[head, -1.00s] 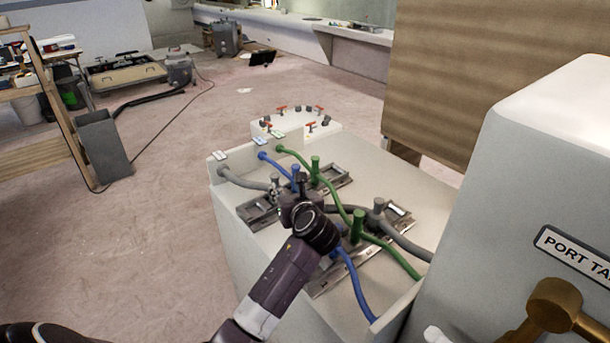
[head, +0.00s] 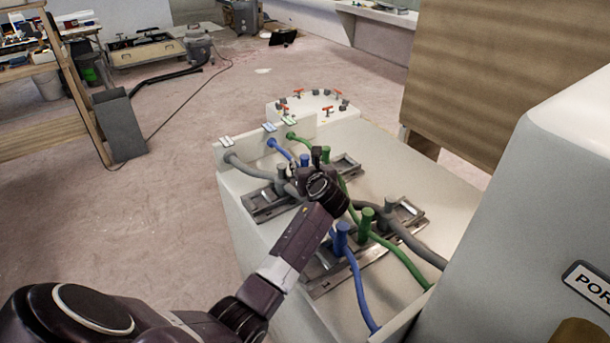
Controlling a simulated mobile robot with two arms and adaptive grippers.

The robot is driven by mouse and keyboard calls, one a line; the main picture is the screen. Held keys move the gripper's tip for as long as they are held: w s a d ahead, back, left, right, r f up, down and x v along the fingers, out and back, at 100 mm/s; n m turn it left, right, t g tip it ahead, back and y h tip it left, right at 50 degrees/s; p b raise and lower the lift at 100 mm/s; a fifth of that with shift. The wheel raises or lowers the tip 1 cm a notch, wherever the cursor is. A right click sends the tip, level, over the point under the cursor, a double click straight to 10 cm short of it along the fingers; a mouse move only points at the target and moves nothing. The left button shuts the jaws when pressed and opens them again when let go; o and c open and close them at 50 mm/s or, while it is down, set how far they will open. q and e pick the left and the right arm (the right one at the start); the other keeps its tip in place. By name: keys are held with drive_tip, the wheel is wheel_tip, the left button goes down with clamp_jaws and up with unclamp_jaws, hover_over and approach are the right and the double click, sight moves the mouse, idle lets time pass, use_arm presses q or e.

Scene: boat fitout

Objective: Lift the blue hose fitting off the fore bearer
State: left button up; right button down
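Two metal bearers with hose fittings sit on a pale box top. The far bearer (head: 262,204) carries a grey fitting (head: 282,181), a blue fitting (head: 304,160) and a green fitting (head: 326,154). The near bearer (head: 325,284) carries another blue fitting (head: 342,238), a green fitting (head: 366,222) and a grey fitting (head: 389,204). My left gripper (head: 311,163) is over the far bearer, close beside its blue fitting and partly hiding the hoses. Its fingers are small and dark, so I cannot tell their opening or any contact. My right gripper is out of view.
Blue, green and grey hoses run from the box's back ledge (head: 205,158) and off its near edge. A round-ended block with red valve handles (head: 327,109) stands behind. A large pale tank (head: 540,210) closes the right side. Open floor (head: 180,215) lies left.

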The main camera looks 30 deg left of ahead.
use_arm(q)
drive_tip(key=shift+a, duration=0.1)
clamp_jaws()
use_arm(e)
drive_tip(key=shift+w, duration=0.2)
use_arm(q)
drive_tip(key=shift+w, duration=0.1)
